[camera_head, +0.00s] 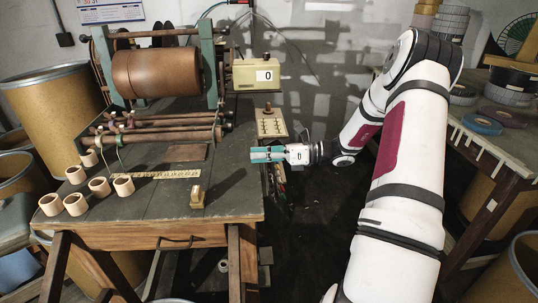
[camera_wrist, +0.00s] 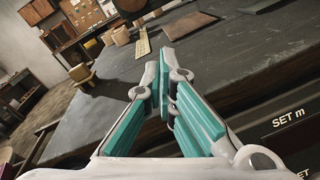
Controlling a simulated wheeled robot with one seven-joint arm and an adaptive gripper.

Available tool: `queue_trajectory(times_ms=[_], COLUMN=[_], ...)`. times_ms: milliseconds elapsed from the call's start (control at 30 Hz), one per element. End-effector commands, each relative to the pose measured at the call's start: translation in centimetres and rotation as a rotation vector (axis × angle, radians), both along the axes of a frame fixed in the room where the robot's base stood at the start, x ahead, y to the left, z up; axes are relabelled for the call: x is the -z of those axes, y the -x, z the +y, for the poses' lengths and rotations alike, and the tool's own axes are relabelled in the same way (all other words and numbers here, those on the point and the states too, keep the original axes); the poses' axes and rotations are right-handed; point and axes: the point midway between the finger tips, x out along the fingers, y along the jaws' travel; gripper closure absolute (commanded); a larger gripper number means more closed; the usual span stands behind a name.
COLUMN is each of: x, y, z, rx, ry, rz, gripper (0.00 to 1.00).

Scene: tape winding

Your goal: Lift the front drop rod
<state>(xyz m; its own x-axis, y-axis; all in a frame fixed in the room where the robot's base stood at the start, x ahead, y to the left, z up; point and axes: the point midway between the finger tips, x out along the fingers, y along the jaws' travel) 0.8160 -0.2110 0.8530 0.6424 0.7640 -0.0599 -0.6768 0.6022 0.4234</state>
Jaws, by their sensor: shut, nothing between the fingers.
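The front drop rod (camera_head: 165,136) appears to be the nearest of several brown horizontal rods below the large brown drum (camera_head: 155,73) on the winding machine. It lies level, running left to right. My gripper (camera_head: 254,154), with teal fingers, is at the right edge of the bench, right of the rod and a little nearer the camera, clearly apart from it. In the wrist view my gripper (camera_wrist: 158,62) points across the dark bench top, its fingertips together and empty. I cannot pick out the front rod for certain in the wrist view.
Several pale rings (camera_head: 76,204) stand at the bench's left. A yellow ruler (camera_head: 155,174) and a small wooden block (camera_head: 197,197) lie on the bench top (camera_head: 160,208). A counter box (camera_head: 257,74) reads 0. A panel with pegs (camera_head: 270,123) is just behind my gripper.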

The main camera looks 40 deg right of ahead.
Motion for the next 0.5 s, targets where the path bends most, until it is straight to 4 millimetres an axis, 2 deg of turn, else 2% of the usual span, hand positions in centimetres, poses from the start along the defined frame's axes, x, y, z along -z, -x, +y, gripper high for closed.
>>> queue_trajectory(times_ms=[233,333,500], x=[0.4,-1.2,-2.6], y=[-3.1,-3.9,-4.7], z=[3.8,3.5,3.4], rx=[-0.002,0.000,0.001], ry=[0.001,0.005,0.002], rz=[-0.001,-0.004,-0.001], gripper=[1.00,1.00,1.00])
